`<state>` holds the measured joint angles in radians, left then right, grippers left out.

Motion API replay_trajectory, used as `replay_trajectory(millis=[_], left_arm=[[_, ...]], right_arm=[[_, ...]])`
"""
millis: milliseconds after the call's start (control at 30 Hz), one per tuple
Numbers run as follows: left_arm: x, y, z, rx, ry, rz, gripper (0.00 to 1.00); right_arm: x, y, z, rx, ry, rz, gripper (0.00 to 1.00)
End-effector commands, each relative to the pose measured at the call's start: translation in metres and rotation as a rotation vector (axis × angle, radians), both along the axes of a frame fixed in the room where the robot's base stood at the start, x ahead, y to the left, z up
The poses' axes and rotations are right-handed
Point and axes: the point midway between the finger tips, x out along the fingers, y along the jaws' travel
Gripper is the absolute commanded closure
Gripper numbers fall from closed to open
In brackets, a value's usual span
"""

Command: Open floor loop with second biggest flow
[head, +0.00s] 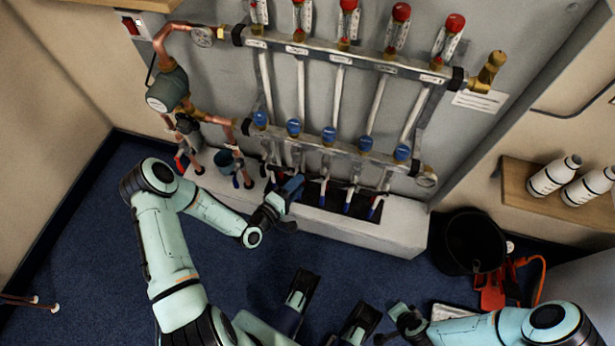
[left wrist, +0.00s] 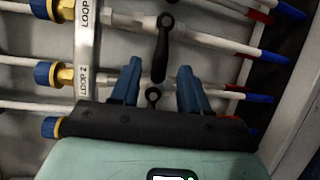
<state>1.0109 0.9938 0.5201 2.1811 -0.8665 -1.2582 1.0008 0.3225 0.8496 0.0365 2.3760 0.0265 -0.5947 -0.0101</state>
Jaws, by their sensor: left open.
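The manifold's upper bar (head: 318,52) carries several flow meters (head: 393,35); red caps show on most, and their readings are too small to tell. The lower bar (head: 385,157) has several blue caps (head: 330,134). My left gripper (head: 290,187) is below the lower bar's left part. In the left wrist view, my left gripper (left wrist: 158,70) is open. A black valve handle (left wrist: 161,50) lies ahead, its lower end seemingly between the fingertips; contact is unclear. Another black handle (left wrist: 153,97) shows nearer the palm. My right gripper (head: 397,325) is low in the head view, its jaws unclear.
A white ledge (head: 395,235) runs under the manifold. Copper pipes and a grey pump (head: 168,90) stand at left. A black bucket (head: 472,243) and an orange-red object (head: 490,290) are on the floor at right. White bottles (head: 553,176) stand on a wooden shelf.

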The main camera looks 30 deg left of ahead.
Motion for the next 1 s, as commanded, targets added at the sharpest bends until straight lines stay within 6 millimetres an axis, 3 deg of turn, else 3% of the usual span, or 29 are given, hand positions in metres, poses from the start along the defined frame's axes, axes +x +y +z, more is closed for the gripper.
replay_trajectory(millis=[133, 300, 667, 833, 1000], left_arm=[[0.027, -0.005, -0.005, 0.000, -0.001, -0.001, 0.55], [0.044, -0.007, -0.007, 0.001, 0.000, -0.001, 0.55], [0.049, -0.008, -0.007, 0.000, 0.002, 0.000, 0.55], [0.049, -0.008, -0.007, 0.000, 0.002, 0.000, 1.00], [0.049, -0.008, -0.007, -0.001, 0.001, 0.000, 1.00]], right_arm=[[0.008, -0.005, -0.008, -0.011, -0.020, -0.010, 0.57], [-0.003, -0.006, -0.017, -0.008, 0.017, -0.010, 0.57], [-0.006, -0.007, -0.018, -0.008, 0.027, -0.011, 0.57], [-0.006, -0.006, -0.018, -0.009, 0.027, -0.010, 0.57], [-0.006, -0.006, -0.019, -0.009, 0.027, -0.010, 0.57]])
